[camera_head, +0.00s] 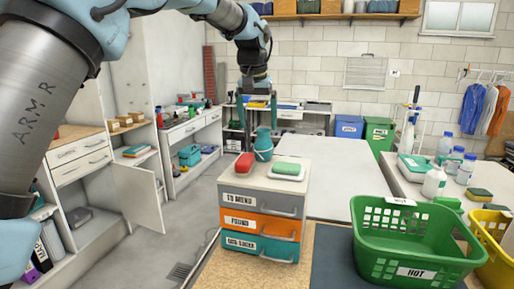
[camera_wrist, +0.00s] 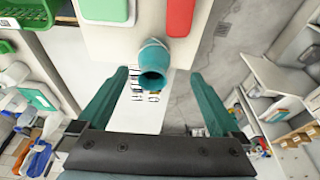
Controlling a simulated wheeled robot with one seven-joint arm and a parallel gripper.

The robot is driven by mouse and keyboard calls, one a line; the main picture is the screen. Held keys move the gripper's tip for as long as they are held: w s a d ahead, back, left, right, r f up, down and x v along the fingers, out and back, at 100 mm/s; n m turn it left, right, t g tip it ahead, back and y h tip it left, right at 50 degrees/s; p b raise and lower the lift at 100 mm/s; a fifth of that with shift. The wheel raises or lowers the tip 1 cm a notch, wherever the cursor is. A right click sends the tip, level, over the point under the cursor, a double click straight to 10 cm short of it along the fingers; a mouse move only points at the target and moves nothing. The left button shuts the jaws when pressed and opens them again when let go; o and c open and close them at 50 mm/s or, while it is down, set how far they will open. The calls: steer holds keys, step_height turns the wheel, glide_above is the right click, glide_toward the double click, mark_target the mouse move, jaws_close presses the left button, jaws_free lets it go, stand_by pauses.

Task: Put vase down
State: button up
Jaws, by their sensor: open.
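The teal vase (camera_head: 263,146) stands upright on top of the small drawer unit (camera_head: 262,184), near its back edge. In the wrist view the vase (camera_wrist: 153,60) shows its round dark mouth, between and slightly beyond the fingertips. My gripper (camera_head: 260,130) is open above and around the vase's upper part. In the wrist view my gripper (camera_wrist: 159,74) has a clear gap between each finger and the vase. Nothing is held.
A red item (camera_head: 244,165) and a green item on a white dish (camera_head: 287,172) lie beside the vase on the unit. A green basket (camera_head: 410,240) stands to the right. The pale tabletop (camera_head: 340,165) behind is clear.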

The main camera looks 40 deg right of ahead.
mark_target(264, 132)
steer(key=shift+s+d+r, duration=0.15)
steer(key=shift+s+d, duration=0.25)
steer(key=shift+d, duration=0.05)
steer(key=shift+s+d, duration=0.15)
steer(key=p+x, duration=0.1)
steer(key=x, duration=0.4)
steer(key=shift+d, duration=0.1)
steer(key=shift+w+p+x, duration=0.2)
steer(key=shift+p+x, duration=0.55)
steer(key=shift+x, duration=0.65)
steer(key=shift+w+p+x, duration=0.15)
steer(key=shift+p+x, duration=0.6)
steer(key=shift+x, duration=0.65)
steer(key=shift+r, duration=0.2)
jaws_close()
